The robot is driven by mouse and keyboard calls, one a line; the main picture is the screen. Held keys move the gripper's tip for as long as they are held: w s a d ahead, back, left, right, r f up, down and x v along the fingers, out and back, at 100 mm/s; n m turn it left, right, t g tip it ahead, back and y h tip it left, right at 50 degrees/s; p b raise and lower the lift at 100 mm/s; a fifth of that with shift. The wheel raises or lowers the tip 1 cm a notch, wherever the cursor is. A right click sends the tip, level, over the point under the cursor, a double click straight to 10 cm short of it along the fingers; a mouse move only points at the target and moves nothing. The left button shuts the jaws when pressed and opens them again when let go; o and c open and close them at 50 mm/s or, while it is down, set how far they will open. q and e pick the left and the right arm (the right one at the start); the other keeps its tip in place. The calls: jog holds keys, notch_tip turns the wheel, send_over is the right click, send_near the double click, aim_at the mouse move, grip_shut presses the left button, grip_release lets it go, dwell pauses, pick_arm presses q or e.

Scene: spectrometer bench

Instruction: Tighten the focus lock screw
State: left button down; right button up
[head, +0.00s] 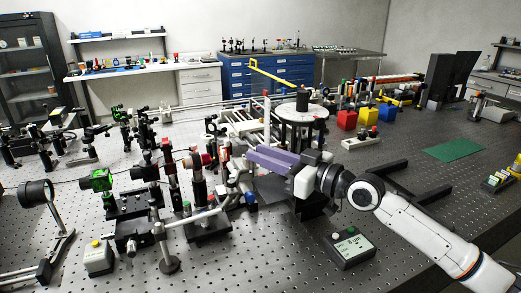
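My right arm comes in from the lower right, and its gripper (252,165) is at the middle of the bench, beside the cluster of optical mounts and posts. A long purple part (284,162) shows at the end of this arm; I cannot tell whether it belongs to the gripper. The fingertips are too small and crowded by the mounts to show whether they are open or shut. A small blue knob (251,197) sits just below the gripper, and a red part (195,161) is to its left. I cannot pick out the focus lock screw for certain. My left gripper is not in view.
The perforated bench (400,240) is crowded with posts and mounts at left and centre. A round platform (302,112) stands behind the gripper. A box with a display (349,246) lies in front of the arm. A green mat (453,150) lies at right, with bare bench around it.

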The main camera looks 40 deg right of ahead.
jog(key=shift+w+a, duration=0.15)
jog(key=shift+w, duration=0.25)
grip_shut()
jog(key=shift+s+a+m+t+h+p, duration=0.1)
jog(key=shift+a+m+t+h+p, duration=0.15)
jog(key=shift+m+h+p, duration=0.7)
jog(key=shift+a+m+t+h+p, duration=0.2)
jog(key=shift+m+h+p, duration=0.3)
jog(key=shift+h, duration=0.85)
jog(key=shift+f, duration=0.1)
grip_release()
